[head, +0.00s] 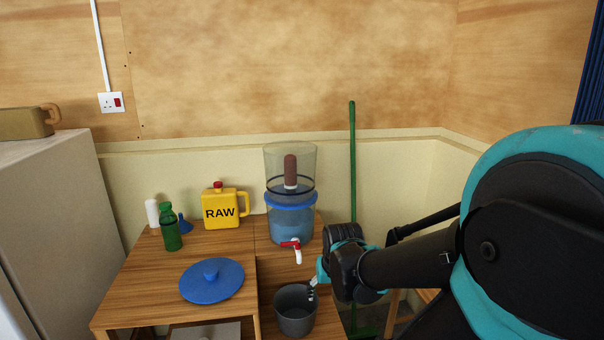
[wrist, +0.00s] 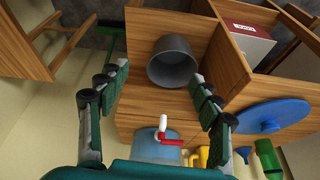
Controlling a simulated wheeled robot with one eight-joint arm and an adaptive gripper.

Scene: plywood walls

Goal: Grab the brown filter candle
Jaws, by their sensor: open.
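The brown filter candle (head: 290,170) stands upright inside the clear upper chamber of the water filter (head: 291,233), with a pale base under it. The filter's lower chamber is blue and holds a red-handled white tap (head: 292,244). My gripper (head: 312,291) is open and empty, in front of the filter, to its right and lower than the candle. In the wrist view my gripper (wrist: 158,75) has its fingers spread wide with nothing between them. The wrist view shows the blue lower chamber (wrist: 150,150) and the tap (wrist: 166,137); the candle is out of that view.
A grey bucket (head: 296,312) stands below the tap. A blue lid (head: 212,281), green bottle (head: 170,228), blue funnel (head: 185,224), white cylinder (head: 152,214) and yellow RAW jug (head: 221,208) stand on the table to the left. A green pole (head: 352,165) rises right of the filter.

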